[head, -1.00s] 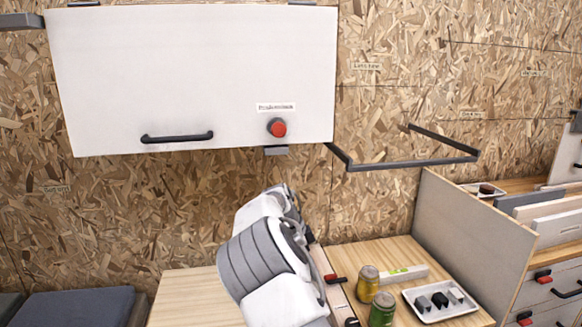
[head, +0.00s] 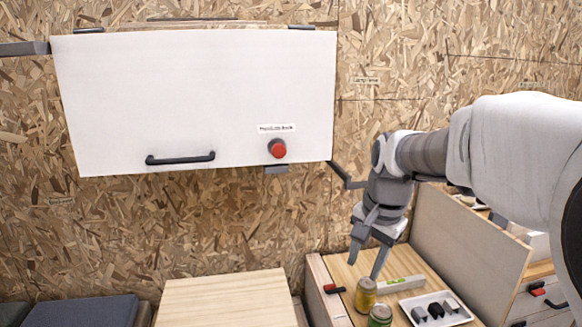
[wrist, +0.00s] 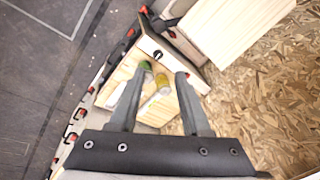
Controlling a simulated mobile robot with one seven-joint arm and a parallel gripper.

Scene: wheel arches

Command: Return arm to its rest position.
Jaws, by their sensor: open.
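My gripper (head: 364,262) is open and empty in the head view, pointing down above the wooden counter on the right. Its fingertips are just above and behind a yellow can (head: 366,294) in that picture. My arm reaches in from the right edge. In the wrist view my gripper (wrist: 160,82) has its two fingers spread wide. The yellow can (wrist: 162,83) and a green can (wrist: 145,66) show between the fingers. I cannot tell the exact height of the fingers above the cans.
A white flap door (head: 200,100) with a black handle (head: 180,159) and red knob (head: 278,148) hangs on the chipboard wall. A white tray (head: 404,303) of small dark items sits on the counter. A wooden top (head: 225,300) and dark cushion (head: 85,311) lie lower left.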

